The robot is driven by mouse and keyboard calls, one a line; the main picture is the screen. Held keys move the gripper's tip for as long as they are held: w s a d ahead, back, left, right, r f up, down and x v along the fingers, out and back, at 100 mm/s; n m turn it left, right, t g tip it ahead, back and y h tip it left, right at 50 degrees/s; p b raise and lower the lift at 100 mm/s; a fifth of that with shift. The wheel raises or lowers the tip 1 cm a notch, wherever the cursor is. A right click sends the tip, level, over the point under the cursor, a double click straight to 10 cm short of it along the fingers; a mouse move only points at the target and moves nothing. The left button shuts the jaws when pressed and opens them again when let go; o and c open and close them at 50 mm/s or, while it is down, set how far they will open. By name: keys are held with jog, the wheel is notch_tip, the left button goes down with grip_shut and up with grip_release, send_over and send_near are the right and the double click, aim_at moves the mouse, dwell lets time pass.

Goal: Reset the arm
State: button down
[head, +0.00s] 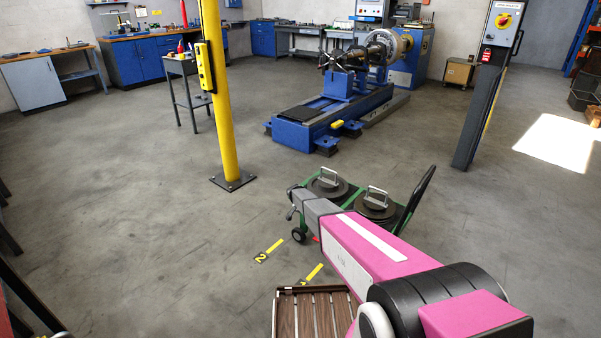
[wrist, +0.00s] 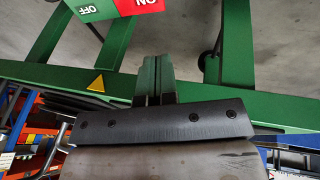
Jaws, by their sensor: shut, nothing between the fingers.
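My gripper (wrist: 153,78) shows in the wrist view as two dark fingers pressed together, with nothing between them. A green frame (wrist: 285,112) spans the wrist view around and behind the fingers; I cannot tell whether they touch it. In the head view my pink arm reaches forward from the lower right. Its grey end is beside a green cart (head: 408,205), and the fingers are hard to make out there.
The cart carries dark round weights with handles (head: 376,197). A slatted wooden surface (head: 312,312) lies below my arm. A yellow post (head: 221,100) and a blue balancing machine (head: 305,125) stand farther off. A red-green ON/OFF sign (wrist: 112,8) tops the wrist view.

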jog(key=s+d+r+n+y, duration=0.1)
jog(key=s+d+r+n, duration=0.1)
jog(key=s+r, duration=0.7)
jog(key=s+d+r+n+y, duration=0.2)
jog(key=s+r, duration=0.7)
jog(key=s, duration=0.7)
jog(key=s+d+r+n+y, duration=0.1)
jog(key=s+d+r+n, duration=0.2)
jog(key=s+d+r, duration=0.3)
jog(key=s+r, duration=0.3)
jog(key=s, duration=0.4)
jog(key=shift+s+r+n+g, duration=0.25)
jog(key=shift+r+n+g, duration=0.05)
jog(key=shift+r, duration=0.05)
